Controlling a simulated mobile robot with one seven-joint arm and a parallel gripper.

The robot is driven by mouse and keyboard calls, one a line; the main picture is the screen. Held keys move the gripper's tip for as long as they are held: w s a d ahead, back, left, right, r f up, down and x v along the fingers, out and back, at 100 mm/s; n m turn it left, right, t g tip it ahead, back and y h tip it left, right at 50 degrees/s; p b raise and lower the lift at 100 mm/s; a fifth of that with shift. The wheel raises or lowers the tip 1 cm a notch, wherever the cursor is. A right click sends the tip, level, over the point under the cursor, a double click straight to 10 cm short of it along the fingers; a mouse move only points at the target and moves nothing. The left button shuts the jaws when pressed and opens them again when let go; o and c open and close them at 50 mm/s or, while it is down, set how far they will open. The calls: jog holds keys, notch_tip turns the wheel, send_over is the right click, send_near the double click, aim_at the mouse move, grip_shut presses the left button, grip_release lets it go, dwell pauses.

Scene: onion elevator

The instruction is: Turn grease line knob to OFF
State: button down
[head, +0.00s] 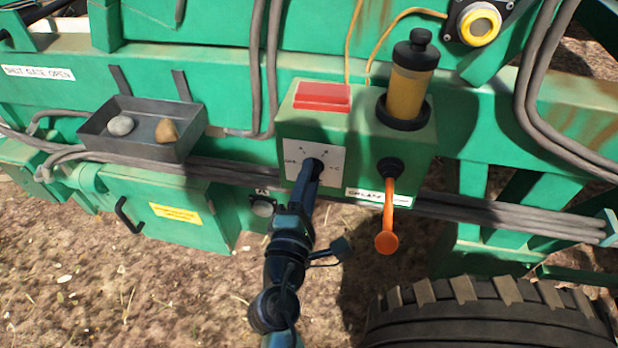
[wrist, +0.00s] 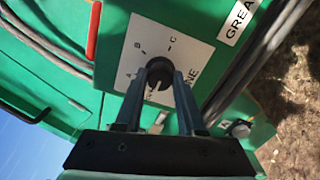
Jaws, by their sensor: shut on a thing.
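The knob is small, round and dark. It sits on a white label plate (head: 328,150) on the front of a green box. In the wrist view the knob (wrist: 160,76) is between the two fingertips of my gripper (wrist: 160,84), which is shut on it. The white plate (wrist: 190,50) shows the marks A, B and C around the knob, and part of a word ending in "INE". My fingers hide part of the plate's lettering. I cannot tell which mark the knob points to. In the head view my gripper (head: 308,174) reaches the knob from below.
The green box (head: 359,140) carries a red cover (head: 322,96), a yellow grease reservoir (head: 412,90) and an orange lever (head: 388,225). A grey tray (head: 155,145) with two stones is at left. A tyre (head: 480,315) is below right. Cables run along the frame.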

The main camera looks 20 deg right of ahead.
jog(key=shift+f, duration=0.1)
jog(key=c, duration=0.5)
grip_release()
jog(key=b+v, duration=0.3)
jog(key=v, duration=1)
